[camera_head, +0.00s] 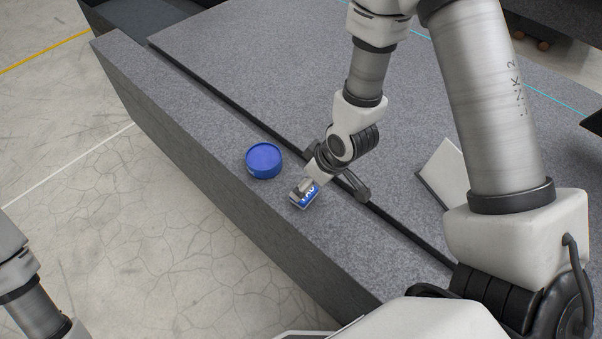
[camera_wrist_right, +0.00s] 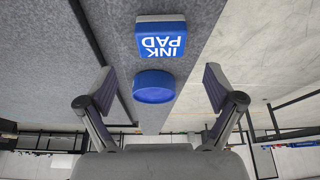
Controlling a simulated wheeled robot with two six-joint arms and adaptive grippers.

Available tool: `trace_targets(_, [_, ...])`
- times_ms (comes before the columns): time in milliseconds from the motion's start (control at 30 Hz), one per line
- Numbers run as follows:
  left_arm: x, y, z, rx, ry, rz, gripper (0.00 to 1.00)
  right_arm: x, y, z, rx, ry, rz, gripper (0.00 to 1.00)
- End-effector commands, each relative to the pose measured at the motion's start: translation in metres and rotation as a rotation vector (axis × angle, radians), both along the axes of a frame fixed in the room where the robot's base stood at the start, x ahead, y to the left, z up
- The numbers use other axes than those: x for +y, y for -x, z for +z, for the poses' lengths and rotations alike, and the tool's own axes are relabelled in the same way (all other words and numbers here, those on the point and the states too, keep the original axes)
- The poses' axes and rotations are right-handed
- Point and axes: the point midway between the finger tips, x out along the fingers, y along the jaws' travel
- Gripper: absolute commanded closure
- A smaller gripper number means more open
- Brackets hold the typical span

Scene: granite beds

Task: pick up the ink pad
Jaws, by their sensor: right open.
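The ink pad (camera_head: 311,198) is a small block with a blue top and white lettering. It lies on the grey granite ledge, and a gripper finger partly covers it in the head view. In the right wrist view the ink pad (camera_wrist_right: 160,38) shows its "INK PAD" label, upside down, at the top centre. My right gripper (camera_wrist_right: 158,78) is open and empty, its two fingers spread wide. In the head view my right gripper (camera_head: 332,186) is close to the ink pad; contact cannot be told. My left gripper is out of view; only part of that arm shows at lower left.
A round blue container (camera_head: 264,160) stands on the ledge beside the ink pad; it also shows in the right wrist view (camera_wrist_right: 153,87). A dark groove (camera_head: 407,230) runs along the granite. A pale flat piece (camera_head: 444,172) lies to the right. The ledge ends at the floor on the left.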

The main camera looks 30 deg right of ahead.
Motion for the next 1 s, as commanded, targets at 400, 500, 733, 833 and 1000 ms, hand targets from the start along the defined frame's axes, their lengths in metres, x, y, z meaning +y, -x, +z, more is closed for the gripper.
trace_targets(400, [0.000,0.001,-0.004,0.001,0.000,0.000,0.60,0.006,-0.026,-0.060,0.004,0.001,0.001,0.08])
trace_targets(500, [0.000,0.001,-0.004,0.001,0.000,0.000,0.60,0.007,-0.028,-0.063,0.002,0.000,0.000,0.08])
trace_targets(733, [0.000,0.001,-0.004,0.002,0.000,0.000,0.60,0.007,-0.028,-0.063,0.002,0.000,0.000,0.37])
trace_targets(833, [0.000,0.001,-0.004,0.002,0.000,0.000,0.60,0.007,-0.027,-0.063,0.002,0.000,0.000,0.59])
trace_targets(1000, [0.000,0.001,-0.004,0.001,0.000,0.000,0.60,0.007,-0.027,-0.063,0.002,0.000,0.000,0.59])
